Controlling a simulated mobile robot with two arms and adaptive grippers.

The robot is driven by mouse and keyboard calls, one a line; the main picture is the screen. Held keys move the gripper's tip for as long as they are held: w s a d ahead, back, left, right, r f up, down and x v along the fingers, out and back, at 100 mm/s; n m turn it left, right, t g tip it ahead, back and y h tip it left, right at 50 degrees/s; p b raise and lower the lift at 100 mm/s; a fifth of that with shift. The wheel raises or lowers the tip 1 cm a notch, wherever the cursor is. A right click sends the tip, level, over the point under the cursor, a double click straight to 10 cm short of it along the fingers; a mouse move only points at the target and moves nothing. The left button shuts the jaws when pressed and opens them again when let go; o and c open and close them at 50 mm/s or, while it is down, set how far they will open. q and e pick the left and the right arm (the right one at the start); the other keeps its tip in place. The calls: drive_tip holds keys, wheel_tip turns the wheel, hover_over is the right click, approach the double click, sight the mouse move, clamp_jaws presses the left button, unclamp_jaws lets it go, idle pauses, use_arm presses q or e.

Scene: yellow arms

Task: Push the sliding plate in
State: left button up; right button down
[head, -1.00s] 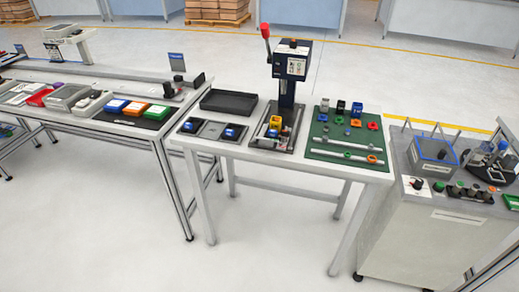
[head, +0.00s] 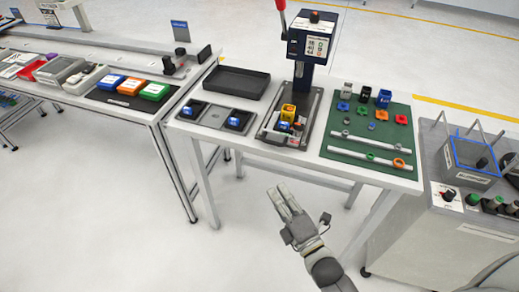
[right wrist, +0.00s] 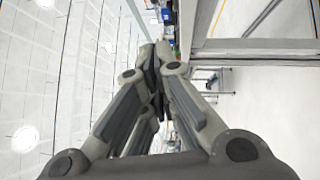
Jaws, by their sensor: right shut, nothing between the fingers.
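The press (head: 312,48) with its red lever stands on the white table. At its foot is a dark sliding plate (head: 268,136) bearing a yellow block (head: 288,111) and a small blue piece (head: 284,127). The plate lies near the table's front edge; I cannot tell how far it is pulled out. My right gripper (head: 281,192) is shut and empty, in front of and below the table edge, apart from the plate. In the right wrist view its fingers (right wrist: 152,60) meet at the tips. My left gripper is not in view.
A black tray (head: 238,82) and a dark holder with blue pieces (head: 213,117) are left of the press. A green mat (head: 350,122) with small parts and rods lies right. A grey cabinet (head: 430,215) with knobs stands at the right. The floor in front is clear.

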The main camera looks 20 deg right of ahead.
drive_tip(key=p, duration=0.3)
approach(266, 137)
drive_tip(key=shift+w+a, duration=1.85)
drive_tip(key=shift+w, duration=0.05)
drive_tip(key=shift+r, duration=0.1)
drive_tip(key=w+d+b, duration=0.2)
drive_tip(key=w, duration=0.1)
drive_tip(key=shift+w, duration=0.1)
drive_tip(key=shift+w+d, duration=0.25)
drive_tip(key=shift+w, duration=0.05)
drive_tip(key=shift+s, duration=0.15)
